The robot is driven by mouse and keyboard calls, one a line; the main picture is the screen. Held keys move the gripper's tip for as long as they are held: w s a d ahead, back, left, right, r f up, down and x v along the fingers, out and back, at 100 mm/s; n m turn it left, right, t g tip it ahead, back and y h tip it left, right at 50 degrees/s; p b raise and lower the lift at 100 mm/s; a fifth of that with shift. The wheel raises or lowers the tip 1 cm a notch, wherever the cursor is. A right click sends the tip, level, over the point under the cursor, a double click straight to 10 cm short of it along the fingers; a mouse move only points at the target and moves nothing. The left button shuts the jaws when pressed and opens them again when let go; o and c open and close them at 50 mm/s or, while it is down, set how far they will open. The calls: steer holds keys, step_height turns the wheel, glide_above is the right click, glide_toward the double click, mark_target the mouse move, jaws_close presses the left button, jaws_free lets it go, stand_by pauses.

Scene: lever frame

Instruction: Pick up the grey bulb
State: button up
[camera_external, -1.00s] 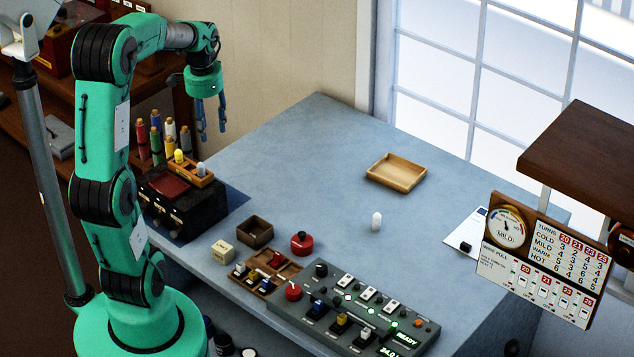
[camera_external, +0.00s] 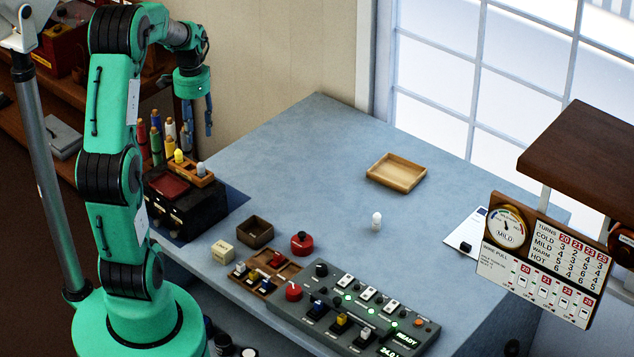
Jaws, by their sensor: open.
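A small grey bulb (camera_external: 201,169) stands upright in a wooden rack (camera_external: 207,180) on top of a black box, beside a yellow bulb (camera_external: 179,157). A paler, whitish bulb (camera_external: 376,221) stands alone on the blue-grey table. My gripper (camera_external: 198,121) points down with its blue fingers apart and nothing between them. It appears above the rack in the picture, apart from the bulbs; its exact height and depth are hard to tell.
The black box (camera_external: 188,215) sits at the table's left edge, with several coloured spools (camera_external: 157,135) behind it. A wooden tray (camera_external: 396,172) lies at the back. A control panel (camera_external: 352,310) and small boxes line the front. The table's middle is mostly clear.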

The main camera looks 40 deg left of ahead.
mark_target(199, 163)
step_height(199, 163, down, 8)
steer(key=shift+r, duration=0.25)
steer(key=shift+f, duration=0.1)
steer(key=shift+f, duration=2.5)
steer(key=shift+c, duration=0.5)
jaws_close()
